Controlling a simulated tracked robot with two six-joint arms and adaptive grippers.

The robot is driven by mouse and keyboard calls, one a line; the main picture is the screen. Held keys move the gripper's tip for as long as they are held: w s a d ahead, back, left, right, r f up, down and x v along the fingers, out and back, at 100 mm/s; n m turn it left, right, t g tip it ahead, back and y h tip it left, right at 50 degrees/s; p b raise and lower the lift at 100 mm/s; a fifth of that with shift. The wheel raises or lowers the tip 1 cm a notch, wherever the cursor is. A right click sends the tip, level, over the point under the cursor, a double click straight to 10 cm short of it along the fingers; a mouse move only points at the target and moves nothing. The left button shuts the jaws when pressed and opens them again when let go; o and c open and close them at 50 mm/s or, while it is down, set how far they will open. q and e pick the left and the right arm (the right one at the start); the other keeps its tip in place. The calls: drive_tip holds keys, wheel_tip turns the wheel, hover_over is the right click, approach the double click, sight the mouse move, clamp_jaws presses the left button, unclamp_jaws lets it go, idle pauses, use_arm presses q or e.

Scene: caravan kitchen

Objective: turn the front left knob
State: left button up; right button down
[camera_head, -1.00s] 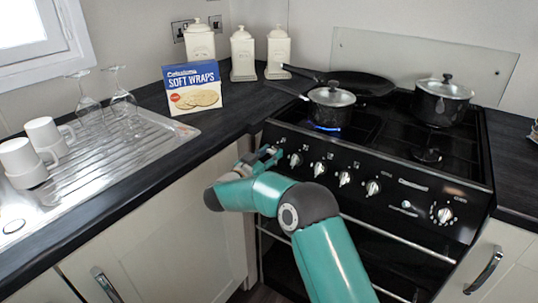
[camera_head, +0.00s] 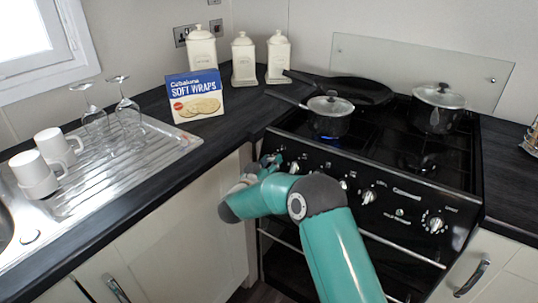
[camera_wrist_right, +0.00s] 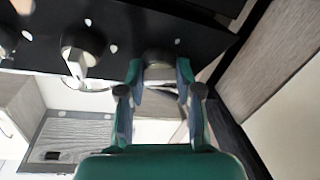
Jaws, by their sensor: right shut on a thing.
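My right gripper (camera_head: 268,160) is at the left end of the stove's front panel. In the right wrist view its two fingers (camera_wrist_right: 157,82) close around a dark round knob (camera_wrist_right: 160,58), the end one of the row. In the head view the gripper mostly hides this knob. The neighbouring knob (camera_head: 294,167) is clear of the fingers and also shows in the wrist view (camera_wrist_right: 85,50). My left gripper is not in view.
A lidded pot (camera_head: 330,115) stands on the front left burner. A pan (camera_head: 355,88) and another pot (camera_head: 438,105) stand at the back. More knobs (camera_head: 368,196) line the panel.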

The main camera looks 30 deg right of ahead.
drive_tip(key=n+y+p, duration=0.1)
drive_tip(key=n+p, duration=0.2)
drive_tip(key=n+t+y+p, duration=0.1)
drive_tip(key=n+p, duration=0.2)
drive_tip(key=r+n+t+y+p, duration=0.1)
drive_tip(key=n+y+p, duration=0.1)
drive_tip(key=n+p, duration=0.1)
drive_tip(key=shift+s+d+n, duration=0.1)
drive_tip(key=shift+d+n, duration=0.1)
drive_tip(key=shift+n, duration=0.2)
drive_tip(key=shift+f+n+y+p, duration=0.15)
drive_tip(key=shift+n+y+p, duration=0.45)
drive_tip(key=shift+n+p, duration=0.8)
drive_tip(key=c, duration=1.1)
unclamp_jaws()
drive_tip(key=shift+f, duration=0.1)
drive_tip(key=shift+c, duration=0.2)
drive_tip(key=o, duration=0.4)
drive_tip(key=shift+f, duration=0.1)
drive_tip(key=shift+a, duration=0.1)
